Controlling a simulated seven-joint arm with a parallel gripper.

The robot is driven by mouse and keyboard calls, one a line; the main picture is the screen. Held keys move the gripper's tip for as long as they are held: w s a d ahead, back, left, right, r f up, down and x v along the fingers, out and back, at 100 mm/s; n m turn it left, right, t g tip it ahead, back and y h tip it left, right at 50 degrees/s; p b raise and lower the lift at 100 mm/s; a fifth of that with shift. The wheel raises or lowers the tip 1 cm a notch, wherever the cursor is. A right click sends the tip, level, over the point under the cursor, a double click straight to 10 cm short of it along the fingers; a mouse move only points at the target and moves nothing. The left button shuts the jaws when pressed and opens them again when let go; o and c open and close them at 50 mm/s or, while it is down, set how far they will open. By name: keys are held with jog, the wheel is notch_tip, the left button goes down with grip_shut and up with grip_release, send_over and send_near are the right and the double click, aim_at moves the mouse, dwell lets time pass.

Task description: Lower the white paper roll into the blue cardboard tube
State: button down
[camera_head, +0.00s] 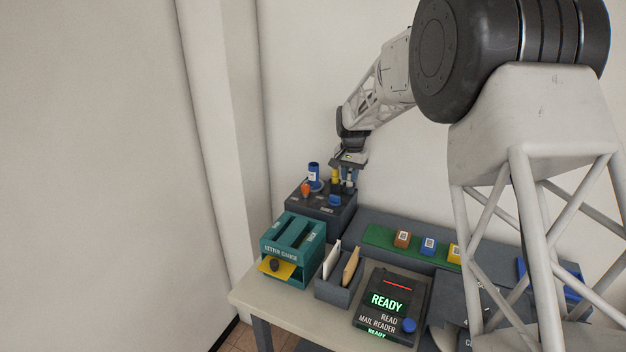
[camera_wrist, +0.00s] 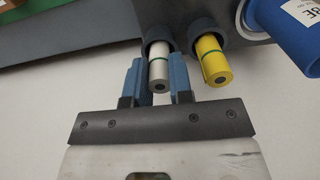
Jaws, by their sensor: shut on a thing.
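My gripper (camera_wrist: 157,82) is shut on the white paper roll (camera_wrist: 159,70), with one blue finger on each side of it. The roll has a green band, and its far end is in or at a dark grey round holder. In the head view my gripper (camera_head: 350,180) is over the back right of the dark box; the white roll cannot be made out clearly there. The blue cardboard tube (camera_head: 313,171) stands upright on the box to the left of my gripper. In the wrist view the blue tube (camera_wrist: 283,32), with a white label, is at the upper right.
A yellow roll (camera_wrist: 214,62) stands in a holder between the white roll and the tube. The dark box (camera_head: 322,212) also carries an orange piece (camera_head: 306,190). A teal letter gauge (camera_head: 292,240), a letter holder (camera_head: 338,288) and a mail reader (camera_head: 392,305) stand nearer.

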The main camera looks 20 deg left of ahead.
jog(key=shift+r, duration=0.15)
jog(key=shift+r, duration=2.05)
jog(key=shift+r, duration=0.1)
jog(key=shift+s+a+r, duration=0.15)
jog(key=shift+a, duration=0.05)
jog(key=s+a+r, duration=0.2)
jog(key=a+r, duration=0.6)
jog(key=a, duration=0.3)
jog(key=shift+a+r, duration=0.15)
jog(key=shift+r, duration=0.05)
jog(key=shift+f, duration=0.25)
